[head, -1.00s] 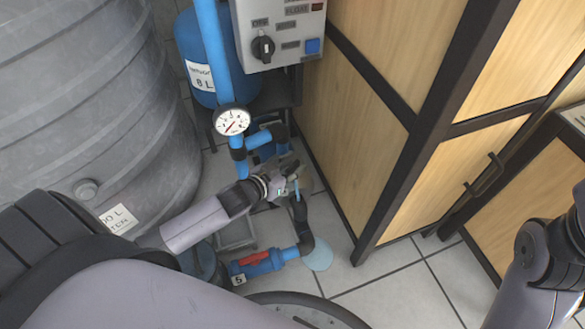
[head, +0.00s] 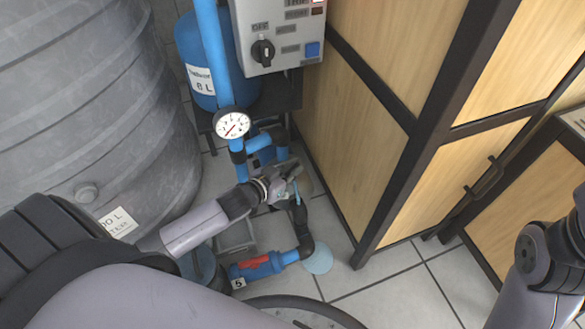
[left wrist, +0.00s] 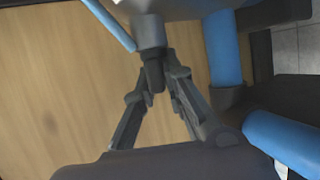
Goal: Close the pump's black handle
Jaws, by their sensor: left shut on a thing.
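The pump assembly sits low between the blue pipes in the head view, largely covered by my left gripper (head: 284,184). My left gripper reaches down to it from the left. In the left wrist view, the two dark fingers (left wrist: 157,80) close around a short black handle (left wrist: 153,70) under a grey metal body (left wrist: 150,32). The gripper is shut on this handle. The handle is hidden in the head view, so its angle there cannot be told. My right arm shows at the right edge, but its gripper is out of view.
A pressure gauge (head: 232,124) and blue pipe (head: 210,45) stand just behind. A control box (head: 283,25) is above, a grey water tank (head: 90,110) left, wood panels (head: 350,120) right. A red-handled blue valve (head: 256,265) lies in front. Floor (head: 390,295) is clear at front right.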

